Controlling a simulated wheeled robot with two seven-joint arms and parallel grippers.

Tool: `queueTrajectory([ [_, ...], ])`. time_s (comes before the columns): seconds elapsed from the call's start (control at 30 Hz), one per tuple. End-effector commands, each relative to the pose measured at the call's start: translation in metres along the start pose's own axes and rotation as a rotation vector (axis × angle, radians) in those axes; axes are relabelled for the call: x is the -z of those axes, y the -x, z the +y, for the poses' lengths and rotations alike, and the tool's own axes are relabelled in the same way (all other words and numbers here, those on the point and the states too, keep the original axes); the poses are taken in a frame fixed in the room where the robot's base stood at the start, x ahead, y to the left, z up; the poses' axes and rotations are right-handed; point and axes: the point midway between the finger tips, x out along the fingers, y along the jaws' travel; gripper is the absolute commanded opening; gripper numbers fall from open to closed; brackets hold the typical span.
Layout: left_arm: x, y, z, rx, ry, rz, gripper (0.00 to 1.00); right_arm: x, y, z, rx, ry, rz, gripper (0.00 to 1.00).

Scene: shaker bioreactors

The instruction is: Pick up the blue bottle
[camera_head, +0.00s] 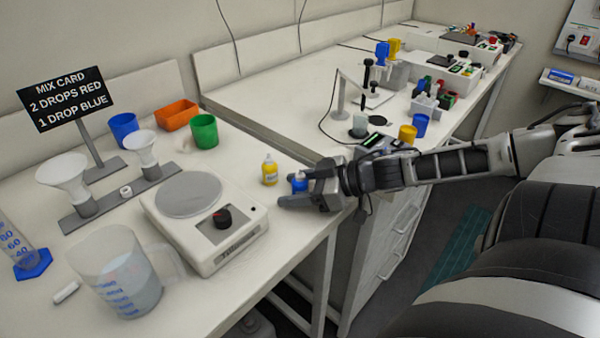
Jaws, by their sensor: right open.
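The small blue bottle (299,183) stands upright near the right edge of the near bench. My right gripper (287,188) reaches in from the right at bench height. Its fingers are open, one on the far side and one on the near side of the blue bottle. The bottle is between them, its lower part partly hidden by the near finger; I cannot tell whether either finger touches it. A yellow bottle (269,171) stands just left of the blue one. My left gripper is not in view.
A white stirrer plate (232,250) with a black knob lies left of the gripper. A beaker (126,280), a green cup (204,131), an orange bin (176,115) and a funnel stand (118,200) occupy the bench. A sign (66,100) reads "2 drops red, 1 drop blue".

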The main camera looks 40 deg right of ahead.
Motion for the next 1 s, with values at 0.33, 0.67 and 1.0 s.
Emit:
queueTrajectory([
  [0.33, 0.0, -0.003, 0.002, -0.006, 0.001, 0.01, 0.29, 0.001, -0.007, 0.0, -0.001, 0.0, -0.001, 0.56],
  [0.67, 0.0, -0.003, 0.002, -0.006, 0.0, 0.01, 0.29, 0.001, -0.007, 0.0, -0.001, 0.0, 0.0, 0.11],
  [1.0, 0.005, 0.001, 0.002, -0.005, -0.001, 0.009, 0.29, 0.007, -0.004, 0.0, -0.001, 0.0, 0.0, 0.11],
])
